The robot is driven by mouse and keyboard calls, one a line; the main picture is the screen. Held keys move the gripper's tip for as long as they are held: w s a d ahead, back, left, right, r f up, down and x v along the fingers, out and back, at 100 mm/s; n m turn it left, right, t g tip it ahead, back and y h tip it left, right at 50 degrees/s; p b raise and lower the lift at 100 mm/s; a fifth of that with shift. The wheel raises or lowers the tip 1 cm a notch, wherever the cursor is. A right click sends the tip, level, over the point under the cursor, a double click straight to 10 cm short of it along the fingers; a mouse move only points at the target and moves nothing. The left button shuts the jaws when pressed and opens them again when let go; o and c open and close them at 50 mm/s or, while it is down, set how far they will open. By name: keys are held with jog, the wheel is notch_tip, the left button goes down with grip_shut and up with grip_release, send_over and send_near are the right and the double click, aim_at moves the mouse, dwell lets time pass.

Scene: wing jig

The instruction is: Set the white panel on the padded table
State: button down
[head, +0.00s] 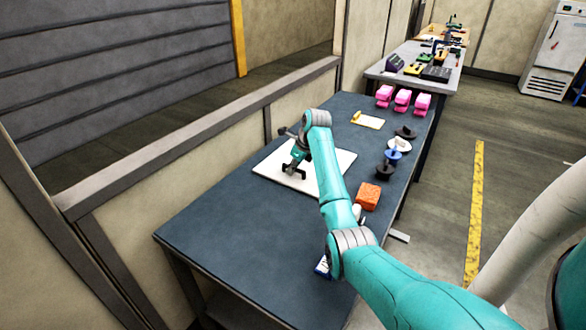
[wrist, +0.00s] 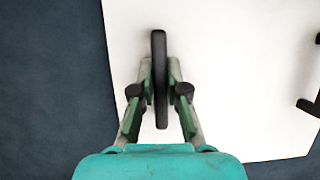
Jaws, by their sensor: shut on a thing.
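The white panel (head: 333,163) lies flat over the dark blue padded table (head: 225,235), near its middle. I cannot tell whether it touches the pad or hangs just above it. My gripper (head: 296,168) is over the panel's left part and shut on a black handle of the panel. In the wrist view my gripper (wrist: 160,92) has a finger on each side of the upright black handle (wrist: 159,50), with the white panel (wrist: 235,70) beneath. A second black handle (wrist: 309,106) shows at the right edge. My arm hides part of the panel in the head view.
An orange block (head: 368,196) and a row of black, white and blue knob-like items (head: 393,156) stand right of the panel. Pink stacks (head: 403,100) and a small white board (head: 368,121) are farther back. The table's near left is clear. A wall rail (head: 200,135) runs along its left.

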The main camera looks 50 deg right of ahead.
jog(key=c, duration=1.2)
grip_release()
jog(key=v, duration=1.2)
